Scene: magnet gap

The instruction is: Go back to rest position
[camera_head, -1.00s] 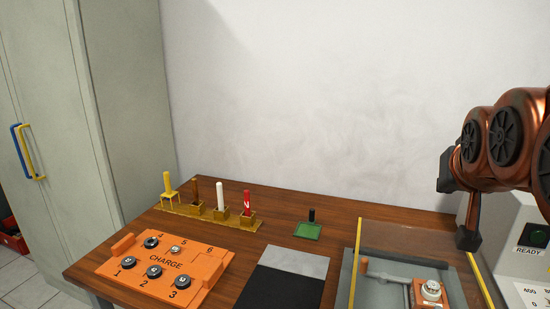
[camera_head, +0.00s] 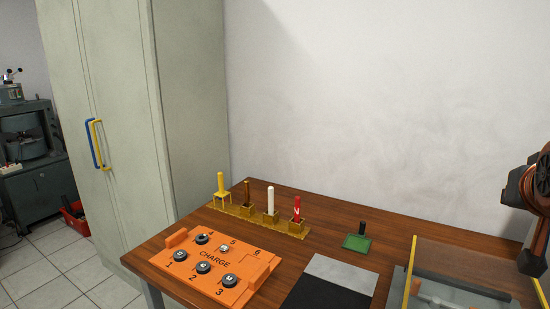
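My arm, copper and dark grey, enters at the right edge of the head view. My gripper (camera_head: 532,258) is the dark end hanging down there, partly cut off by the picture edge. It is above the right side of the wooden table (camera_head: 375,237), near a clear-walled box with yellow edges (camera_head: 409,271). I cannot make out its fingers or whether it holds anything.
An orange CHARGE tray (camera_head: 203,267) with several numbered round dark pieces sits at the table's left. Behind it stands a rack (camera_head: 247,210) with yellow, brown, white and red pegs. A green pad (camera_head: 357,243) with a black peg is further right. A grey cabinet (camera_head: 190,120) stands left.

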